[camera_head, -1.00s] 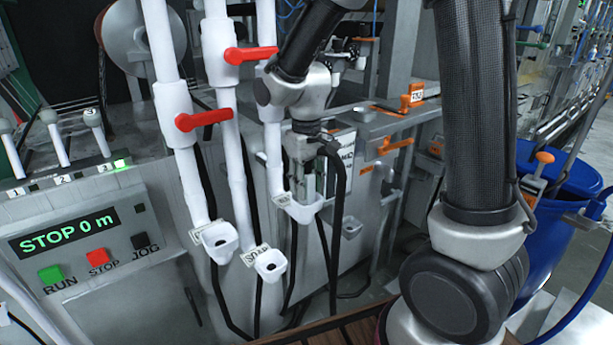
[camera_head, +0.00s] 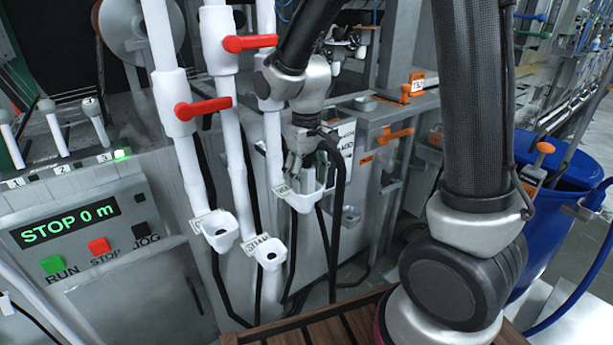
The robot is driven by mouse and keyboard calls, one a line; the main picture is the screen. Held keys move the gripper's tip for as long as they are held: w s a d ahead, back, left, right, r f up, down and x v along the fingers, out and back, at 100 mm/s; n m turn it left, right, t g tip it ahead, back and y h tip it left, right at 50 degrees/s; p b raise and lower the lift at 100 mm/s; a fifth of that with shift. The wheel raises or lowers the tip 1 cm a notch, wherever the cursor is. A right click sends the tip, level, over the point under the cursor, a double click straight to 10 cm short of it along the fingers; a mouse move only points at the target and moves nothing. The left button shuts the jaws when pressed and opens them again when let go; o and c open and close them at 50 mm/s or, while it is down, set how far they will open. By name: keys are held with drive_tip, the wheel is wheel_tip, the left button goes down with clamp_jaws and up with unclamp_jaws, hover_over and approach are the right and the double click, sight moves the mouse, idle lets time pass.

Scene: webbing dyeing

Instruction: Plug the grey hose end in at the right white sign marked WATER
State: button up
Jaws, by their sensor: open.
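My gripper (camera_head: 303,178) points down at the right of three white funnel-shaped cups (camera_head: 305,202), with its fingers open just above and at the rim. A small white sign (camera_head: 281,189) sits on the left side of this cup; its lettering is too small to read. A black hose (camera_head: 337,215) loops beside the gripper and hangs down behind the cup. The grey hose end is not clearly visible; the fingers and cup may hide it. I cannot tell whether it is in the cup.
The left cup (camera_head: 221,236) and middle cup (camera_head: 269,254) have their own signs. Red valve handles (camera_head: 203,108) stick out from the white pipes. A control panel (camera_head: 92,222) reads STOP 0 m. A blue bin (camera_head: 548,205) stands at the right, beyond my arm.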

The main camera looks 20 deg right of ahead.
wheel_tip(320, 180, up, 12)
drive_tip(key=shift+s+f, duration=0.1)
drive_tip(key=shift+f, duration=0.1)
drive_tip(key=s+d+r+m+t, duration=0.1)
drive_tip(key=s+d+r+t, duration=0.1)
drive_tip(key=s+d, duration=0.5)
drive_tip(key=s+d+r+m+t, duration=0.2)
drive_tip(key=s+d, duration=0.6)
drive_tip(key=s, duration=0.3)
drive_tip(key=shift+s+m, duration=0.3)
drive_tip(key=shift+s, duration=0.1)
drive_tip(key=shift+c, duration=0.3)
